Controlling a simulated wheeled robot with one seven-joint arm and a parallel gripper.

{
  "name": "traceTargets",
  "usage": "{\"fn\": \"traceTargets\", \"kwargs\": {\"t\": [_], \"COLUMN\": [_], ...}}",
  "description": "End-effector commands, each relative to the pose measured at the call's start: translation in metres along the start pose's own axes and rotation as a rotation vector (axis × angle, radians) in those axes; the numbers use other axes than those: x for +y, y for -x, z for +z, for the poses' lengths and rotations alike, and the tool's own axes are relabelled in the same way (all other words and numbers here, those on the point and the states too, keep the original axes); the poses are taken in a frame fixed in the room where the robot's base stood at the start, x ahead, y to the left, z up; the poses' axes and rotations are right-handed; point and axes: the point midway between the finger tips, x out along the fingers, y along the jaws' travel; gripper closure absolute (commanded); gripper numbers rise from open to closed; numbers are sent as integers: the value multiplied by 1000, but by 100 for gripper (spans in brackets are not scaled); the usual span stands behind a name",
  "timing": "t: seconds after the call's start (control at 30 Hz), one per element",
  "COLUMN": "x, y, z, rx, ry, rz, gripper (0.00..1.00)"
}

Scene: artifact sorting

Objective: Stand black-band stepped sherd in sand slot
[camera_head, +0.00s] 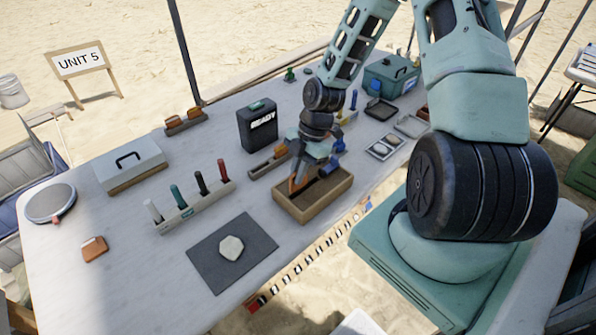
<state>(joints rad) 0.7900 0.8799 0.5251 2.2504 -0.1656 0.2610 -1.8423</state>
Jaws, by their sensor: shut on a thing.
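The sand tray (313,205) is a wooden-framed box with dark brown sand, near the middle of the table's front part. My gripper (309,172) points down over the tray and is shut on an orange-brown sherd (297,184). The sherd shows at the left of the fingers, at or just above the sand. Its black band and stepped edge cannot be made out at this size. The slot in the sand is partly hidden by my gripper, and I cannot tell whether the sherd is in it.
A wooden rack (256,174) stands close behind the tray, with the black READY box (258,126) beyond. Another orange-brown sherd (94,250) lies farther left. Framed trays (386,147) stand right.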

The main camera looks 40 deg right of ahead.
Motion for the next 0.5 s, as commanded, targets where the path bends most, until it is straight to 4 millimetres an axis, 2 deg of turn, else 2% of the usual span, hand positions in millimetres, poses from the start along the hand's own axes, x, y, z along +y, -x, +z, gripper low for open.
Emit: {"fn": "traceTargets", "kwargs": {"t": [0.5], "x": [0], "y": [-8], "z": [3], "rx": [0], "ry": [0], "rz": [1], "gripper": [100]}}
